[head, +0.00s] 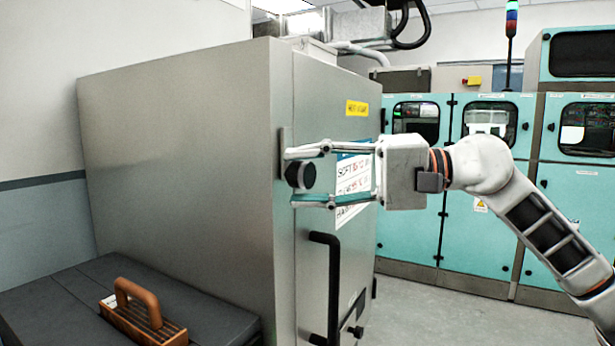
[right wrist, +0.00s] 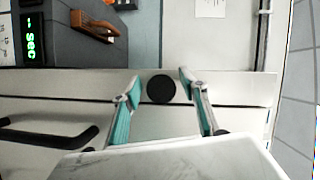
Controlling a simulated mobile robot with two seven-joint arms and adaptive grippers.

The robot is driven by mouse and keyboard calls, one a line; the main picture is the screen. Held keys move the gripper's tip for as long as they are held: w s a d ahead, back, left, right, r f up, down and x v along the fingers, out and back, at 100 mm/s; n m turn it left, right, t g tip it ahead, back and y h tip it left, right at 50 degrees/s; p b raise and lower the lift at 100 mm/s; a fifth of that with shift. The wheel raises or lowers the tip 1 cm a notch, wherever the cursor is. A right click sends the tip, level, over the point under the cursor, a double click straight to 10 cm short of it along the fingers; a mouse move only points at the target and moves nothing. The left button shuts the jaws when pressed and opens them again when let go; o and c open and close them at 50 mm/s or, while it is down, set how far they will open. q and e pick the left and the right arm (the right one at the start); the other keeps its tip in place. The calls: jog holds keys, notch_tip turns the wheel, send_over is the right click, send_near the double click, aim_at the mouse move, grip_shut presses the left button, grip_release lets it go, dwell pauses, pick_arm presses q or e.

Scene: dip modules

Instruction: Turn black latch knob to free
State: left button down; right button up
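The black latch knob (head: 300,174) is a round black disc on the front edge of a grey metal cabinet (head: 180,150). My right gripper (head: 290,178) reaches in from the right, with one finger above the knob and one below it. In the right wrist view the knob (right wrist: 161,89) sits between the two spread fingertips (right wrist: 160,85), with gaps on both sides. The gripper is open and not touching the knob there. My left gripper is not in view.
A black door handle (head: 326,285) stands out below the knob. A dark bench (head: 60,310) holds an orange-brown handled tool (head: 140,312) at the lower left. Teal cabinets (head: 480,235) stand behind on the right. The floor between is clear.

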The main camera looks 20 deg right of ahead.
jog(key=shift+d, duration=0.1)
jog(key=v, duration=1.2)
dwell(0.5)
